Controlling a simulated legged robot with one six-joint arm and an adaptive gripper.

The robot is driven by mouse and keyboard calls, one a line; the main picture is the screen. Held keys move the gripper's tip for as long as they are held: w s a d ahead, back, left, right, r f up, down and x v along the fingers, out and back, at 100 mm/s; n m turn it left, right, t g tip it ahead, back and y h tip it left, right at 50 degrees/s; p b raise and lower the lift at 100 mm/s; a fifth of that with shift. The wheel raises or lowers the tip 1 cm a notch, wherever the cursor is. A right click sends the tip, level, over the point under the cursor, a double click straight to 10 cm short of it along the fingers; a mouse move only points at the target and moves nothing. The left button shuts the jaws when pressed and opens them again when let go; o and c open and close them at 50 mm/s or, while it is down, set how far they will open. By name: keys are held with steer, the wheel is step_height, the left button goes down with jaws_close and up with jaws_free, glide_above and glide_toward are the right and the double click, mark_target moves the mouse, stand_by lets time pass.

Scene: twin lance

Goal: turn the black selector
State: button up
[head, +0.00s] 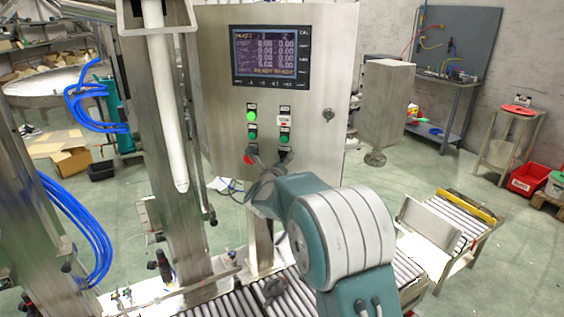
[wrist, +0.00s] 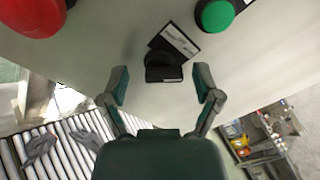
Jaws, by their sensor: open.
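The black selector (wrist: 163,68) is on the metal panel face in the wrist view, with a label plate (wrist: 180,40) behind it. My gripper (wrist: 161,92) is open, and its two fingers stand either side of the selector's lower end in the picture. In the head view my gripper (head: 268,170) is at the lower part of the control panel (head: 315,150), and the arm partly hides the selector there.
A red button (wrist: 32,14) and a green button (wrist: 215,15) flank the selector. The panel has a screen (head: 270,57) and a lit green button (head: 251,116) above. A roller conveyor (head: 225,302) runs below. A steel column (head: 165,130) stands left of the panel.

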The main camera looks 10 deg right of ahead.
steer(key=shift+d, duration=0.15)
steer(key=shift+c, duration=0.6)
jaws_close()
